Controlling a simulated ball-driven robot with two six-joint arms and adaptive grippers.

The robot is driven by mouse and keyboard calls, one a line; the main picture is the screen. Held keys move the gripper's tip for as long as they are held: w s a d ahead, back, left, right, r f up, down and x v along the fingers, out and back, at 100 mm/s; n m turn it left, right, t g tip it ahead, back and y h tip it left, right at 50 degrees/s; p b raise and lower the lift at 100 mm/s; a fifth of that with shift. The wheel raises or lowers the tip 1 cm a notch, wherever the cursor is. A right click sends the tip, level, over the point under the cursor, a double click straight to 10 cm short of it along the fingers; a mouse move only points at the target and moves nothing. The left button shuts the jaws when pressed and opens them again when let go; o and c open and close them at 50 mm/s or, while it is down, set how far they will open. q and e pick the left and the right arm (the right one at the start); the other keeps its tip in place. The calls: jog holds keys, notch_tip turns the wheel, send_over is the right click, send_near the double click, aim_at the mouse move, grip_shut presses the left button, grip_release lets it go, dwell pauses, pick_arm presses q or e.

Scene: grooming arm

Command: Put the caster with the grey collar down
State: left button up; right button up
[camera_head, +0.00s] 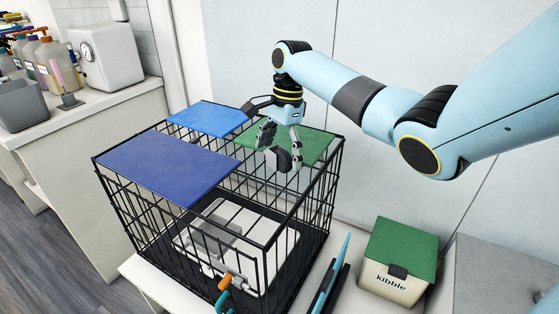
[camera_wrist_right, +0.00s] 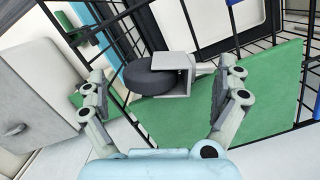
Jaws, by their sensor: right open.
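The caster (camera_wrist_right: 152,78) has a dark wheel and a light grey collar (camera_wrist_right: 184,76). In the right wrist view it lies over the green panel (camera_wrist_right: 265,90), tipped on its side. In the head view the dark caster (camera_head: 283,160) shows at the green panel (camera_head: 318,142) on the cage's top. My right gripper (camera_head: 280,150) is above that panel with its fingers pointing down. It is open, with one finger on each side of the caster in the wrist view (camera_wrist_right: 158,82). Contact between the fingers and caster cannot be told. My left gripper is not in view.
A black wire cage (camera_head: 120,190) carries a dark blue panel (camera_head: 165,165) and a lighter blue panel (camera_head: 207,118). A white tray-like thing (camera_head: 200,245) lies inside. A kibble bin (camera_head: 395,285) stands at right. An orange-handled tool (camera_head: 236,283) is at the cage's front.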

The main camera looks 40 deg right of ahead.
jog(key=c, duration=1.3)
jog(key=shift+o, duration=0.2)
jog(key=shift+r, duration=0.1)
